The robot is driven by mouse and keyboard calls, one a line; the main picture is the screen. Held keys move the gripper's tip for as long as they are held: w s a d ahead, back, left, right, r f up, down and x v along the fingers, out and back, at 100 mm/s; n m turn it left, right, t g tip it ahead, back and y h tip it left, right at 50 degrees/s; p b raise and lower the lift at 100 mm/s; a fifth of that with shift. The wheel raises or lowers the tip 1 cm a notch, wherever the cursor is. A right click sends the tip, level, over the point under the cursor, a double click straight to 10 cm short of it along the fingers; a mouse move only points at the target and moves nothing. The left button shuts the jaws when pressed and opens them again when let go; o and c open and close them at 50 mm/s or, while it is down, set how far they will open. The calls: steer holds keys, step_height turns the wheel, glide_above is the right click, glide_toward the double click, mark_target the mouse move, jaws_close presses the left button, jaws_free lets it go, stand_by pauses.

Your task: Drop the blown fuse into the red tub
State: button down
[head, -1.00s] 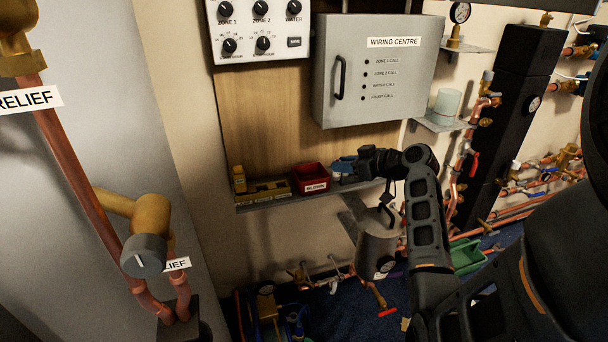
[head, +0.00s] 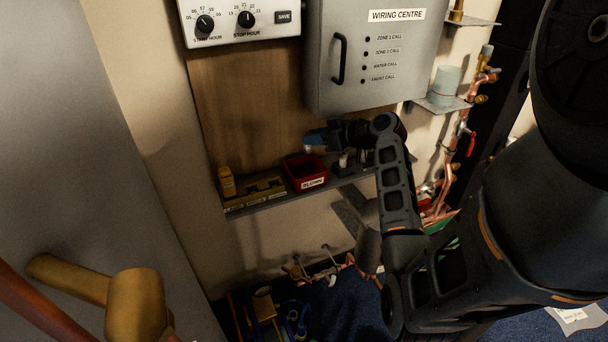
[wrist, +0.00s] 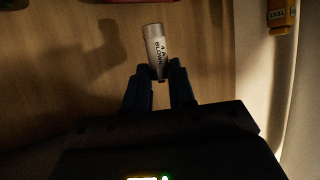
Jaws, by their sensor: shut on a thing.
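The blown fuse (wrist: 156,48) is a small pale cylinder marked "4 A BLOWN" in the wrist view. My gripper (wrist: 160,78) is shut on its lower end, and the fuse stands slightly tilted between the blue fingertips. In the head view my gripper (head: 314,140) is beside and a little above the red tub, at its right rear. The red tub (head: 312,183), labelled "BLOWN", sits on the grey shelf. It looks empty as far as I can see.
The shelf (head: 240,211) also holds a brass-coloured labelled rack (head: 262,192) and a yellow tester (head: 227,182), left of the tub. Small fittings (head: 343,162) stand to its right. The grey wiring centre box (head: 385,60) hangs above my gripper.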

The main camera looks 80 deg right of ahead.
steer(key=shift+f+b, duration=1.5)
steer(key=shift+f, duration=1.3)
steer(key=c, duration=0.9)
jaws_free()
steer(key=shift+o, duration=0.2)
steer(key=shift+s, duration=0.1)
steer(key=v, duration=0.7)
steer(key=shift+s+r, duration=0.15)
steer(key=shift+s, duration=0.15)
steer(key=shift+a, duration=0.2)
